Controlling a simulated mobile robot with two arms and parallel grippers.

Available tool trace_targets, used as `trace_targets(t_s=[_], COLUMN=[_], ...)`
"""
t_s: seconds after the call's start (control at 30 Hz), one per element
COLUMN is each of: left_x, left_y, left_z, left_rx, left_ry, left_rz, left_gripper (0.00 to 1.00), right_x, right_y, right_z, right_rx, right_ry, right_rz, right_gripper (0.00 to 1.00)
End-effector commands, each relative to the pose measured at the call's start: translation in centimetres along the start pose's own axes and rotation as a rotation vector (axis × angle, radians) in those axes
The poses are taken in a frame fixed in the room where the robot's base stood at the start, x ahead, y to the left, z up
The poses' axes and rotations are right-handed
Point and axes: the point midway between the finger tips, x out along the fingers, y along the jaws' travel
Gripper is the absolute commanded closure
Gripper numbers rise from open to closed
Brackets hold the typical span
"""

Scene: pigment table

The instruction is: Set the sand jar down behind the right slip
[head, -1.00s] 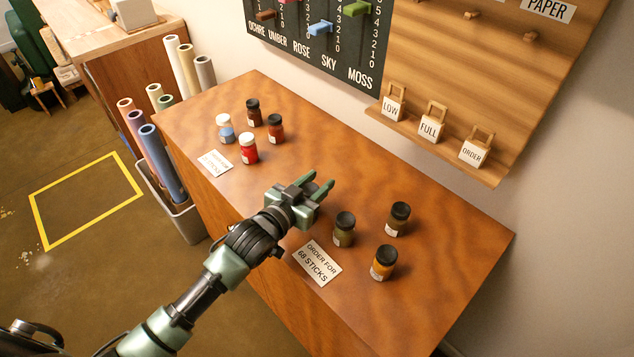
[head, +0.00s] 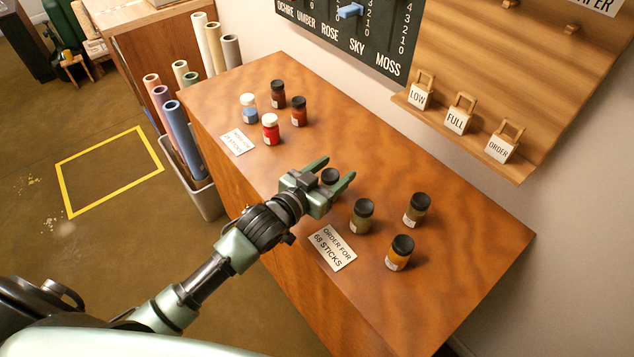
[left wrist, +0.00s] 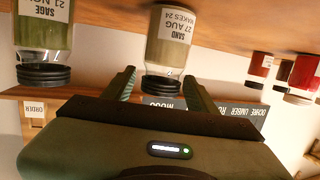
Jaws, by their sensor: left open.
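The sand jar (head: 330,176), dark-lidded, shows in the head view between the fingers of my left gripper (head: 338,171). My left gripper is open, one finger on each side of the jar. In the left wrist view, which is upside down, the sand jar (left wrist: 172,42) has a pale beige body, a label reading SAND and a black lid between the fingertips (left wrist: 160,88). It appears upright on the table. My right gripper is out of view.
The sage jar (left wrist: 43,35) stands close beside the sand jar. Several jars, including a red one (head: 271,130), stand by the left slip (head: 237,142). The table's right end (head: 480,245) is clear.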

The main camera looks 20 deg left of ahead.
Motion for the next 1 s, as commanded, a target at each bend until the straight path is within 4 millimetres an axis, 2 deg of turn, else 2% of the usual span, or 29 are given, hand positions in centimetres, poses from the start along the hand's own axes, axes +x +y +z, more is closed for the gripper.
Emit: trace_targets(t_s=[0.2,0.43,0.6,1.0], left_x=[-5.0,-8.9,-10.2,-10.3], left_y=[0.1,0.0,0.0,0.0], left_z=[0.2,0.2,0.0,-0.1], left_rx=[0.001,0.001,0.001,0.001], left_ry=[-0.003,-0.002,0.0,0.001], left_rz=[0.001,0.0,0.001,0.0], left_gripper=[0.42,0.42,0.42,0.42], right_x=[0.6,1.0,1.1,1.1], right_y=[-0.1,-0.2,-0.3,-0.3], right_z=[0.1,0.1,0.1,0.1], right_rx=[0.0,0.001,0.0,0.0], right_ry=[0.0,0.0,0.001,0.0], right_rz=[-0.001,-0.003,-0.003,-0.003], right_gripper=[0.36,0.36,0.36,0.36])
